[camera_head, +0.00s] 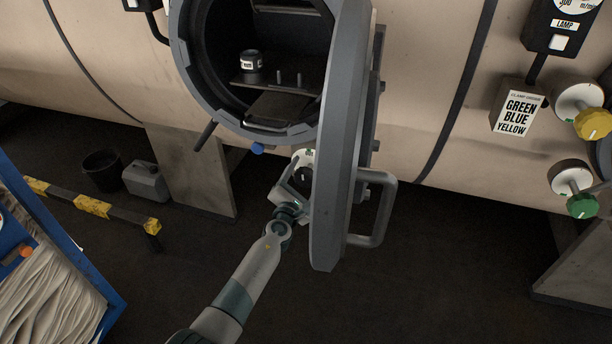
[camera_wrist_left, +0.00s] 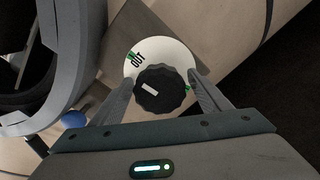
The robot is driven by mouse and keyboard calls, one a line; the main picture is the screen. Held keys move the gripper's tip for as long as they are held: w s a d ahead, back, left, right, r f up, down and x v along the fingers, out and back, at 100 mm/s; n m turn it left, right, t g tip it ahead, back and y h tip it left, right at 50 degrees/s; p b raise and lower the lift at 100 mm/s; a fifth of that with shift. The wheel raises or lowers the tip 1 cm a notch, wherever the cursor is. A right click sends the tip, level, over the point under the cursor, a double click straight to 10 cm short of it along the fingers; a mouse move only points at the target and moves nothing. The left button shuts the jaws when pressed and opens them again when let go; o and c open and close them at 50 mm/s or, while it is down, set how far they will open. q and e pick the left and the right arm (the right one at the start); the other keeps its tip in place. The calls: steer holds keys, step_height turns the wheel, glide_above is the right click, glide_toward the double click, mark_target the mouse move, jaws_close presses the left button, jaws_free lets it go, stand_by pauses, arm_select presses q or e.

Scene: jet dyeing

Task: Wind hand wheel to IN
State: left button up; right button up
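The hand wheel (camera_wrist_left: 162,90) is a black scalloped knob with a pale mark on its face, in front of a round white dial (camera_wrist_left: 178,55). The dial reads OUT at its upper left and has another small green mark at the right, partly hidden by a finger. My left gripper (camera_wrist_left: 160,80) has its fingers apart, one on each side of the knob; I cannot tell whether they touch it. In the head view, my left gripper (camera_head: 291,184) is below the vessel opening, left of the open door, and hides most of the wheel. My right gripper is not in view.
The thick open door (camera_head: 340,150) with its handle (camera_head: 384,215) stands close right of my left gripper. A blue knob (camera_head: 257,149) is just left of the wheel. A sign reads GREEN BLUE YELLOW (camera_head: 517,110), near yellow (camera_head: 593,123) and green (camera_head: 581,206) knobs. A blue cart (camera_head: 60,250) stands left.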

arm_select(q)
steer(key=c, duration=1)
